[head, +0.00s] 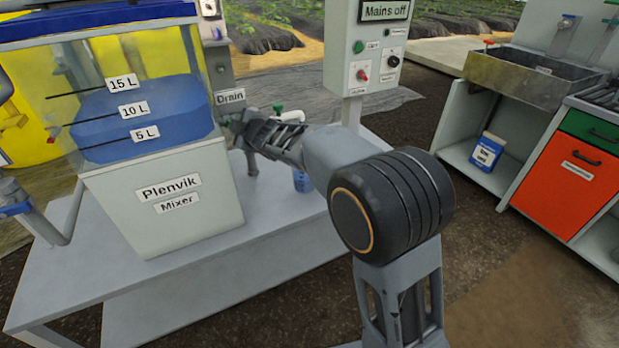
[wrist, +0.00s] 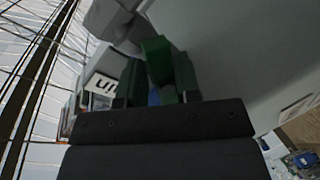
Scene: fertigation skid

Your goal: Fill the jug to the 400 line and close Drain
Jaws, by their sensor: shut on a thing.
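The Drain label (head: 230,97) hangs on the right of the mixer tank, above a grey pipe. My gripper (head: 238,122) is at the drain fitting just below that label. In the wrist view its jaws (wrist: 158,84) are shut on a green handle (wrist: 156,60), with a grey pipe body behind it. My gripper and arm hide most of the valve in the head view, so its handle angle cannot be told. A blue-tinted vessel, apparently the jug (head: 302,181), stands on the bench behind my arm, mostly hidden. Its lines and level cannot be read.
Another green handle (head: 278,108) is right of the drain. A control box (head: 366,50) marked Mains off stands behind my arm. A sink (head: 520,75) and orange cabinet (head: 575,178) are at right.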

